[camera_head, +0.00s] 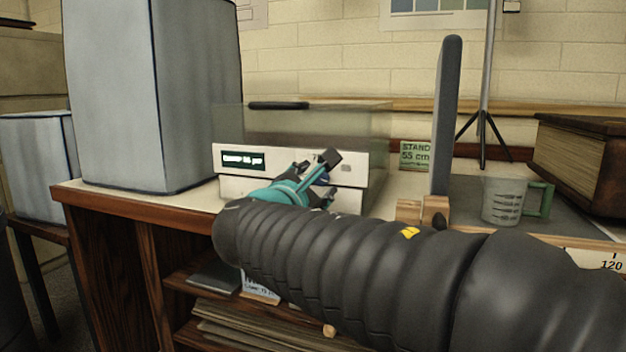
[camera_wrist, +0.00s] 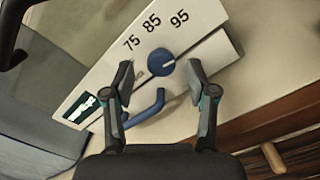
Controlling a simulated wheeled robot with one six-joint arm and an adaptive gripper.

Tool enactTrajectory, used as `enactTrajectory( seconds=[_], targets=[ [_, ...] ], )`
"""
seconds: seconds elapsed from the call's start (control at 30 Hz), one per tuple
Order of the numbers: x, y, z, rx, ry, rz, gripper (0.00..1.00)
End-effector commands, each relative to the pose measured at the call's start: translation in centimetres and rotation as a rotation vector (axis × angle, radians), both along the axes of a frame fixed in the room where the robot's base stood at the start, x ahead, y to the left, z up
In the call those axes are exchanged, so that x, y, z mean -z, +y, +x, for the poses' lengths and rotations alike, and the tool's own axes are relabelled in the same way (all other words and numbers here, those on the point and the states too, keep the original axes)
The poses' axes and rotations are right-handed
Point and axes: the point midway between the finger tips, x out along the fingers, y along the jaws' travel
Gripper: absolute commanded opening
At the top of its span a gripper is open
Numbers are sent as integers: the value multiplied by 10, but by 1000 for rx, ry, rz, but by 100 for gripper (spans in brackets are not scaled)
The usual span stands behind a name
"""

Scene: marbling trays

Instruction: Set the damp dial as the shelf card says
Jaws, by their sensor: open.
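The damp dial (camera_wrist: 160,64) is a round blue knob with a pale pointer mark, on a white panel (camera_wrist: 100,75) printed 75, 85 and 95. The mark points roughly right in the wrist view; its exact setting is unclear. My gripper (camera_wrist: 160,78) is open, one finger on each side of the dial, with nothing visibly held. In the head view my gripper (camera_head: 316,172) is at the panel (camera_head: 290,157) and hides the dial. The panel's small display (camera_head: 243,160) is too blurred to read surely. A white card (camera_head: 260,288) stands on the shelf, partly behind my arm, its text unreadable.
A blue curved handle (camera_wrist: 150,108) sits just below the dial. A tall grey box (camera_head: 150,100) stands left of the glass-topped unit. A green "STAND 55 cm" sign (camera_head: 415,155), dark upright board (camera_head: 445,115) and measuring jug (camera_head: 503,202) are to the right.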

Motion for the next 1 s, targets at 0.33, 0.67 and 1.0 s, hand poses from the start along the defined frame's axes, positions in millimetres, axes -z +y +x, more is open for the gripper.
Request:
enactTrajectory(
  seconds=[0.33,0.67,1.0],
  targets=[
    [0,26,-62,-9,0,0,57],
    [0,36,-89,-7,0,-1,57],
    [0,36,-91,-6,-1,-1,57]
  ],
)
